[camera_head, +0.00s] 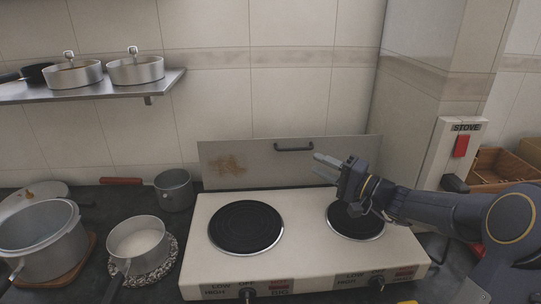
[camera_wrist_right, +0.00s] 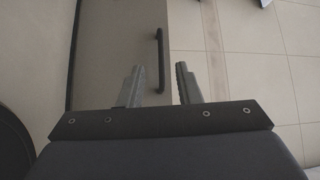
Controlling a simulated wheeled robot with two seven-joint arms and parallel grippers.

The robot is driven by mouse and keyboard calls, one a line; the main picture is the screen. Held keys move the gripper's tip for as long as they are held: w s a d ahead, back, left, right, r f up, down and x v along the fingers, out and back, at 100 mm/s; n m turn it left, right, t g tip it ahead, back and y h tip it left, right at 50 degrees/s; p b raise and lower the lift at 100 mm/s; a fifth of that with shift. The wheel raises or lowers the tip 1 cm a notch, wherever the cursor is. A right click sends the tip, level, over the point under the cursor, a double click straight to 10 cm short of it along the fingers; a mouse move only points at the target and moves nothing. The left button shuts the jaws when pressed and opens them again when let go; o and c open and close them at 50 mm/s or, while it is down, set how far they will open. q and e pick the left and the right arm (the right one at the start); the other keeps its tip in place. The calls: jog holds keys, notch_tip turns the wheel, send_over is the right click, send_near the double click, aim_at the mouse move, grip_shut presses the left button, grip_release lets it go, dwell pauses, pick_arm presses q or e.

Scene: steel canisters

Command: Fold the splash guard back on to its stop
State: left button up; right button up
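The splash guard (camera_head: 260,172) is a grey panel with a brown stain, standing nearly upright along the back edge of the white two-plate stove (camera_head: 290,205). It has a dark bar handle (camera_head: 294,148) near its top edge. In the right wrist view the panel (camera_wrist_right: 115,50) and its handle (camera_wrist_right: 160,60) lie ahead of my fingers. My right gripper (camera_head: 322,165) is over the back of the right hotplate, just right of and below the handle. Its fingers (camera_wrist_right: 160,85) are apart, with nothing between them, and seem short of the handle. My left gripper is not in view.
A pot (camera_head: 174,190) stands left of the stove. A pan (camera_head: 139,243) and a large pot (camera_head: 42,240) stand farther left. A shelf (camera_head: 95,89) with pans hangs above. A wall post with a red stove switch (camera_head: 461,146) and wooden boxes (camera_head: 497,165) are at the right.

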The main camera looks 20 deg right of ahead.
jog(key=d+p+x, duration=0.1)
jog(key=x, duration=0.7)
jog(key=shift+w, duration=0.35)
grip_shut()
